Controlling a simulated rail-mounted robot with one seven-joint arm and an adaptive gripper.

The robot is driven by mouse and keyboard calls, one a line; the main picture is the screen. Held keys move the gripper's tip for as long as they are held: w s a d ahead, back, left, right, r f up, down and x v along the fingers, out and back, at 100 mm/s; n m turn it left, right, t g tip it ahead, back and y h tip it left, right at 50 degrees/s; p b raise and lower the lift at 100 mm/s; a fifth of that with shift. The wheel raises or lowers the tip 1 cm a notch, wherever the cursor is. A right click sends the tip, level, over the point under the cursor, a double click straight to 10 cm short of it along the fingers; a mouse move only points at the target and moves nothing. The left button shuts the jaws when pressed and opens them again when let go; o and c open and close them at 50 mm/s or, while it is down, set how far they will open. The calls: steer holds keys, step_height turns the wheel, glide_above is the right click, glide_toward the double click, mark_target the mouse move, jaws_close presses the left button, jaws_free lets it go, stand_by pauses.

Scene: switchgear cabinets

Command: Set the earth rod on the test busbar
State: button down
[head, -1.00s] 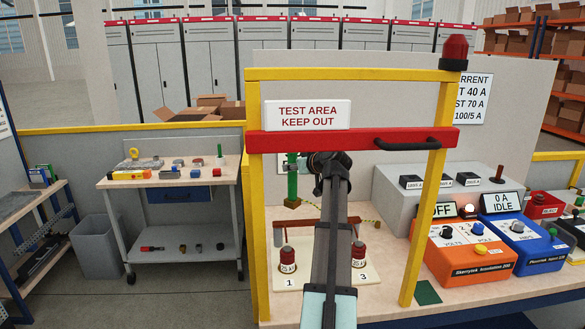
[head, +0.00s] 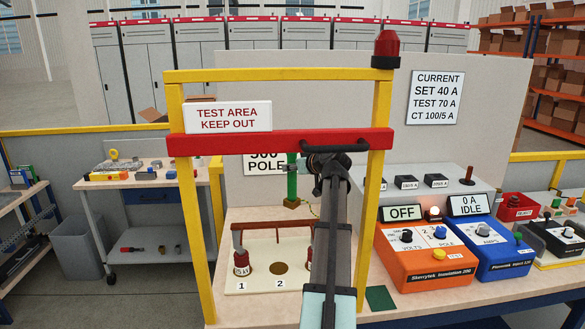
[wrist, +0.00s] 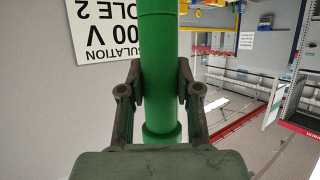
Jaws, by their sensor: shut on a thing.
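The green earth rod (head: 292,183) is upright, and my gripper (wrist: 160,88) is shut on it. In the head view my gripper (head: 304,166) is behind the red barrier bar. The wrist view shows the green shaft (wrist: 159,40) between both fingers, with a collar just below them. The test busbar (head: 275,226) is a thin red-brown bar over the cream base plate (head: 255,289), below the rod in the picture. Whether they touch cannot be told. My arm hides the busbar's right end and the plate's right side.
A yellow frame (head: 280,75) with a red bar (head: 230,143) stands around my arm. Post 1 (head: 241,262) stands on the plate. An orange tester (head: 425,262) and a blue tester (head: 497,255) sit right. A dark green pad (head: 380,298) lies near the bench front.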

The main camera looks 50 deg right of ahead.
mark_target(295, 184)
steer(key=shift+f+b, duration=0.1)
steer(key=shift+b, duration=0.4)
steer(key=shift+f+b, duration=1.95)
steer(key=shift+f, duration=0.8)
steer(key=shift+f+b, duration=0.45)
steer(key=shift+f, duration=0.15)
steer(key=shift+r, duration=0.15)
steer(key=shift+r+p, duration=0.95)
steer(key=shift+r, duration=2.45)
